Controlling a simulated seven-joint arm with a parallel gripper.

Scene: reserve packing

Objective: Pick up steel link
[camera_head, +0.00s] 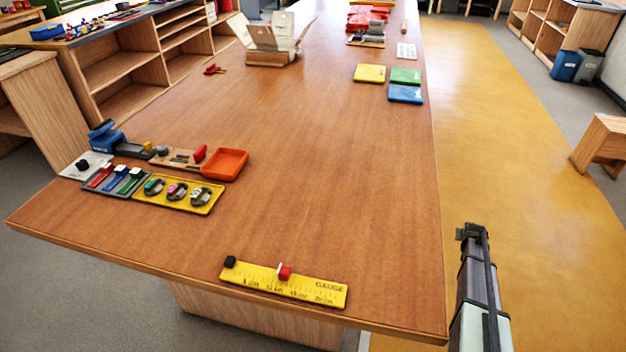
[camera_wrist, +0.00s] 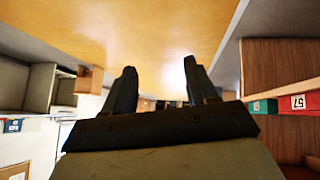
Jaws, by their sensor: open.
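A yellow tray (camera_head: 146,189) on the left of the table holds three ring-like links in a row. The right one is a grey metallic link (camera_head: 200,195), the middle one shows pink and the left one teal. I cannot tell for sure which is the steel link; the grey one looks most like it. My gripper (camera_wrist: 160,82) is open and empty in the wrist view, its two dark fingers apart. In the head view my arm is beyond the table's right edge, over the floor, well away from the tray. The links do not show in the wrist view.
Beside the links lie a grey rack (camera_head: 113,181) with red, blue and green pieces and an orange tray (camera_head: 225,164). A yellow gauge (camera_head: 310,290) lies at the front edge. An open carton (camera_head: 270,57) stands farther back. The table's middle is clear.

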